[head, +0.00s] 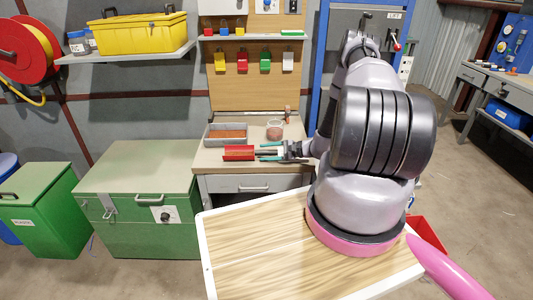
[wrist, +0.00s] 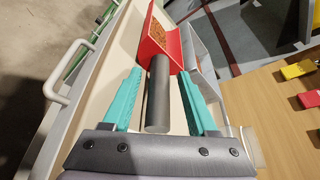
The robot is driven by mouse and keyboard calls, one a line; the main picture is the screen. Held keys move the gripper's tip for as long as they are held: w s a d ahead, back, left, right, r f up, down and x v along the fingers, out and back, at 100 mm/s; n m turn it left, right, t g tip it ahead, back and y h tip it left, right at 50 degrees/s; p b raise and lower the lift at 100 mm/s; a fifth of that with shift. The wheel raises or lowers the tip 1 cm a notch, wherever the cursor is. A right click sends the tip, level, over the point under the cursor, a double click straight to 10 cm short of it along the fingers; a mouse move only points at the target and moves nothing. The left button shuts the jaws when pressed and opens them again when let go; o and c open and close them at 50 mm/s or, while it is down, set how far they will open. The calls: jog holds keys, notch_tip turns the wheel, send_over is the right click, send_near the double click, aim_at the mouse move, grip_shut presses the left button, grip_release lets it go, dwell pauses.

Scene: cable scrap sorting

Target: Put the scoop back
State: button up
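The scoop is red with a dark grey cylindrical handle. Its red pan (head: 238,153) lies near the front edge of the workbench top, and it also shows in the wrist view (wrist: 176,47). Orange-brown material shows inside the pan. My gripper (head: 272,152) reaches in from the right at the handle end. In the wrist view its teal fingers (wrist: 160,85) stand on either side of the handle (wrist: 158,98), with a visible gap on both sides. The gripper is open and not holding the scoop.
A grey tray (head: 209,140) of brown material sits behind the scoop, with a clear jar (head: 274,137) to its right. Coloured tags (head: 243,66) hang on the board above. A green chest (head: 135,178) stands left of the bench, and a wooden tabletop (head: 262,250) is in front.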

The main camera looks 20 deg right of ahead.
jog(key=shift+r, duration=0.1)
jog(key=shift+s+d+r, duration=0.1)
jog(key=shift+s+d, duration=0.1)
jog(key=shift+d, duration=0.1)
jog(key=v, duration=1.1)
jog(key=shift+d+r, duration=0.1)
jog(key=s+a+r+n+g+h, duration=0.1)
jog(key=a+r+n+g, duration=0.15)
jog(key=r, duration=0.85)
jog(key=s+a+r+n+g+h, duration=0.1)
jog(key=a+r+n+g+h, duration=0.2)
jog(key=r, duration=0.7)
jog(key=s+a+r+n+g, duration=0.1)
jog(key=s+a+r+n, duration=0.3)
jog(key=r, duration=0.7)
jog(key=s+a+r+n+t+h, duration=0.1)
jog(key=s+a+r+t+h, duration=0.1)
jog(key=s+r, duration=0.7)
jog(key=s+a+r+t+h, duration=0.3)
jog(key=s+a+r+h, duration=0.1)
jog(key=s+r, duration=0.6)
jog(key=shift+r+n, duration=0.25)
jog(key=shift+n, duration=0.1)
jog(key=shift+w, duration=0.1)
